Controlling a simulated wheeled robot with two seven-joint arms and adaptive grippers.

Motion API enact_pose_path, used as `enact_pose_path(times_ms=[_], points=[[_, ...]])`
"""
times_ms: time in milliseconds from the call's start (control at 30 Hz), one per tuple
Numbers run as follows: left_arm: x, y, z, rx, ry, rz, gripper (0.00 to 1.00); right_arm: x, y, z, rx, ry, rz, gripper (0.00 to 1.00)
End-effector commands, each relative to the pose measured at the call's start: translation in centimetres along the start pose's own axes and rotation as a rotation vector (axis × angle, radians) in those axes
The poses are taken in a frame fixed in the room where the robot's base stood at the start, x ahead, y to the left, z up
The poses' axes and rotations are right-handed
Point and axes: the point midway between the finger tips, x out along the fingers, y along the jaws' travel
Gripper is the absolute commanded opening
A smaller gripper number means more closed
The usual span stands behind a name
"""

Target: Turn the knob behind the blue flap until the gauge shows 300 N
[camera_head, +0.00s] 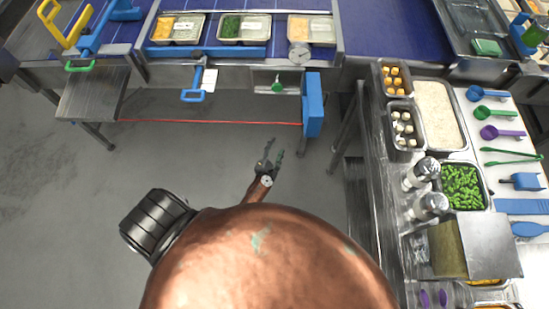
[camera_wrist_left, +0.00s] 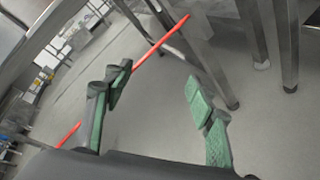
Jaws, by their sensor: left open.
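My left gripper (camera_head: 273,152) is open and empty over the floor, below the front of the conveyor. In the left wrist view its green-padded fingers (camera_wrist_left: 157,78) are spread with nothing between them. A small green knob (camera_head: 277,88) shows on the steel front panel, ahead of the gripper and well apart from it. A blue flap-like panel (camera_head: 314,104) stands just right of the knob and does not cover it. The round gauge (camera_head: 300,53) with a white dial sits above the knob; its reading is too small to tell. My right gripper is not in view.
A red cord (camera_head: 210,121) runs below the conveyor front; it also crosses the left wrist view (camera_wrist_left: 160,44). A blue handle (camera_head: 193,96) with a white tag hangs left of the knob. A steel counter with food pans (camera_head: 436,110) stands right. Bare floor lies left.

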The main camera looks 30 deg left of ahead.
Motion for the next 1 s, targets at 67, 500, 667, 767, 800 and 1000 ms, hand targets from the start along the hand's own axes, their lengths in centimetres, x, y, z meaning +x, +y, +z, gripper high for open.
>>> enact_pose_path(times_ms=[67,500,667,767,800,1000], points=[[-0.5,-1.2,-0.9,0.063,0.003,-0.028,0.51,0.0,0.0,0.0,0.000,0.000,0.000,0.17],[-1.9,-4.0,-2.9,0.235,-0.001,-0.102,0.51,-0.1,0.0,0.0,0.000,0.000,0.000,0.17],[-1.9,-4.1,-2.9,0.236,-0.001,-0.102,0.51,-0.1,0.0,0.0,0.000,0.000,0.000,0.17],[-1.9,-4.1,-2.9,0.235,-0.001,-0.102,0.51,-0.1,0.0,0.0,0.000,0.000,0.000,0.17],[-1.9,-4.0,-2.9,0.235,-0.001,-0.102,0.51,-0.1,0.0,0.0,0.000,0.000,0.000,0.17],[-1.9,-4.0,-2.9,0.234,-0.001,-0.101,0.51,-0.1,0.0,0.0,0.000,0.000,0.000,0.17]])
